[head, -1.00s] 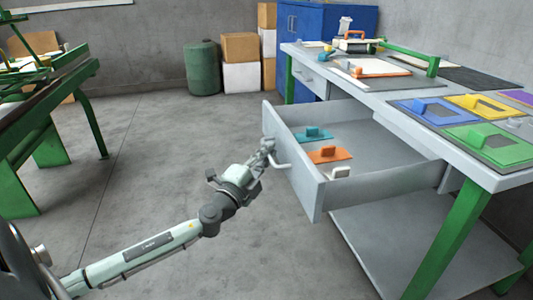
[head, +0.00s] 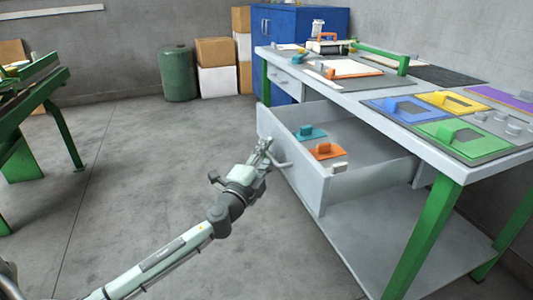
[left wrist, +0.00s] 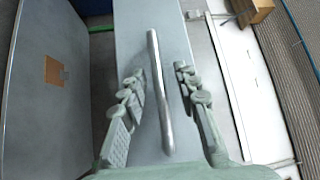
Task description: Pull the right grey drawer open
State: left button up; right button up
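The right grey drawer (head: 296,172) stands well out from under the workbench, its inside showing. A bar handle (head: 285,161) is on its front, and also shows in the left wrist view (left wrist: 158,90). My left gripper (head: 268,146) is at this handle. In the left wrist view my left gripper (left wrist: 162,95) has its fingers apart, one on each side of the bar, with gaps visible. The drawer front (left wrist: 150,25) lies behind the bar. My right gripper is not in view.
The drawer holds a teal block (head: 306,131), an orange block (head: 325,150) and a small white piece (head: 339,167). The left drawer (head: 285,79) is closed. Coloured trowel-like pieces lie on the workbench (head: 355,92). The floor (head: 150,170) to the left is clear.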

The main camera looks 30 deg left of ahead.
pick_arm(q)
jog(key=shift+s, duration=0.1)
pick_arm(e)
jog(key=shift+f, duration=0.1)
pick_arm(q)
jog(key=s+d+f, duration=0.1)
jog(key=s, duration=1)
jog(key=shift+s+f, duration=0.3)
jog(key=shift+s, duration=0.05)
